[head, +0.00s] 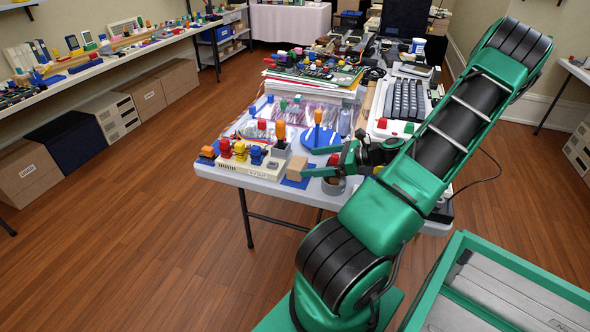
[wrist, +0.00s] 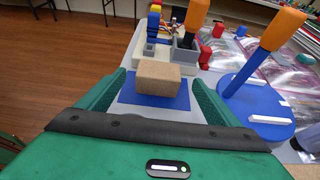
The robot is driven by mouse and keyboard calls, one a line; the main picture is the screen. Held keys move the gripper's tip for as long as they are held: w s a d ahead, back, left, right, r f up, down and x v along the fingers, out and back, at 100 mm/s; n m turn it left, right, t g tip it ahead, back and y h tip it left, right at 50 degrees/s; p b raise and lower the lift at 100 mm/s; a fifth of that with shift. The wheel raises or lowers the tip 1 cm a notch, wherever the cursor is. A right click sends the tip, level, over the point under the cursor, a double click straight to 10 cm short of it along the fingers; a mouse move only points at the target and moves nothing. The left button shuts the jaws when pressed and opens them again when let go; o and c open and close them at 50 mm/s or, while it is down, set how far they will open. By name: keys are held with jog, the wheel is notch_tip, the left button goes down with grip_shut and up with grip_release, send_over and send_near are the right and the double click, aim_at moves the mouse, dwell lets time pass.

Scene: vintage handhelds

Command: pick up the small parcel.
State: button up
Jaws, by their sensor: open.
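The small parcel, a plain brown box (head: 297,168), sits on a blue square mat (head: 293,183) near the front edge of the white table. In the wrist view the parcel (wrist: 158,77) is centred ahead of my gripper, upright on the mat (wrist: 150,101). My gripper (head: 321,167) is open just to the right of the parcel in the head view. In the wrist view its two green fingers (wrist: 158,88) show left and right of the parcel, with a gap on each side. I see no contact, and how far the fingertips reach along the parcel is hard to tell.
A blue round base with an orange-topped stick (head: 318,138) stands close to the right finger. Red, yellow and blue figures (head: 240,151) on a beige console stand left of the parcel. Keyboards and circuit boards crowd the table behind.

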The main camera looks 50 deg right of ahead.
aim_at(300, 163)
jog(key=shift+x, duration=2.35)
jog(key=shift+a+r, duration=0.1)
jog(key=c, duration=1.3)
jog(key=shift+o, duration=0.2)
